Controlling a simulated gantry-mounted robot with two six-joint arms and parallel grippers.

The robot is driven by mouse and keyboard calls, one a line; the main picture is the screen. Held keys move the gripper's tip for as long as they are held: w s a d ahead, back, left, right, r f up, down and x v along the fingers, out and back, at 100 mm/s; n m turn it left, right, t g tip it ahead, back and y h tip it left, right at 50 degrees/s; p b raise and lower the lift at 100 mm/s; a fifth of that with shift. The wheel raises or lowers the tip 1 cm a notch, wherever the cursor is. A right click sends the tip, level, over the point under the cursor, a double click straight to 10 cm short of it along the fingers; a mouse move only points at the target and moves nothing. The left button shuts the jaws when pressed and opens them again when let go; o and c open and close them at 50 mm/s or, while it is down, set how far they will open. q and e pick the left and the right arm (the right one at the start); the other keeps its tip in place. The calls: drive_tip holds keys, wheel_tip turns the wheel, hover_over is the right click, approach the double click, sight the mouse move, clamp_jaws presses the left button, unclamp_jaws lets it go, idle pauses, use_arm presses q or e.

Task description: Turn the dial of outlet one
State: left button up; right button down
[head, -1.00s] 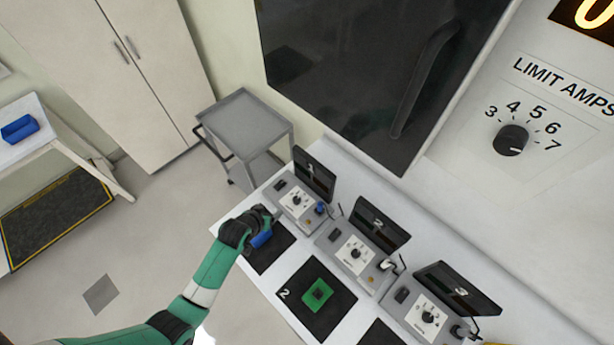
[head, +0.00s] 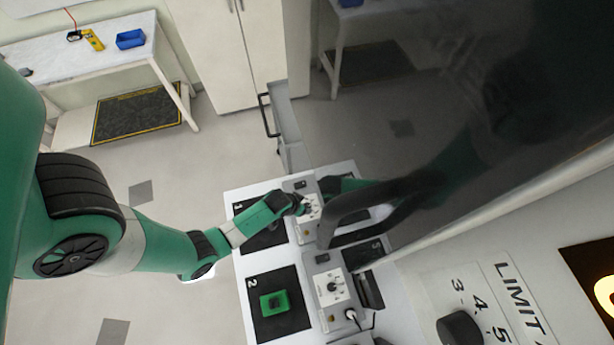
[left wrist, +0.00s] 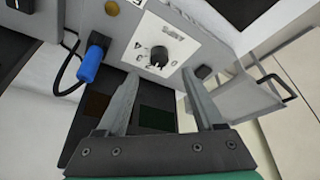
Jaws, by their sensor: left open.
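Outlet one's dial (left wrist: 157,55) is a small black knob on a white scale plate (left wrist: 152,35) on the grey unit. It lies just ahead of my left gripper (left wrist: 160,76) in the left wrist view. The two fingers are apart, with a clear gap between them; the dial appears just beyond the fingertips, and I cannot tell whether they touch it. In the head view my left gripper (head: 302,204) is over the outlet one unit, hiding most of its dial plate (head: 312,206). A blue plug (left wrist: 90,64) with a black cable sits beside the plate.
Outlet two's plate (head: 332,287) and a green block on mat two (head: 275,302) are nearby.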

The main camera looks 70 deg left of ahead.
use_arm(q)
drive_tip(key=b+x, duration=0.2)
drive_tip(key=x, duration=0.3)
drive_tip(key=shift+w+f+b, duration=0.15)
drive_tip(key=shift+f+b, duration=0.2)
drive_tip(key=shift+w+a+f, duration=0.2)
drive_tip(key=shift+w+f, duration=0.05)
drive_tip(key=shift+f, duration=0.25)
use_arm(e)
wheel_tip(320, 180, down, 4)
drive_tip(key=shift+f, duration=0.25)
drive_tip(key=shift+w, duration=0.1)
use_arm(q)
clamp_jaws()
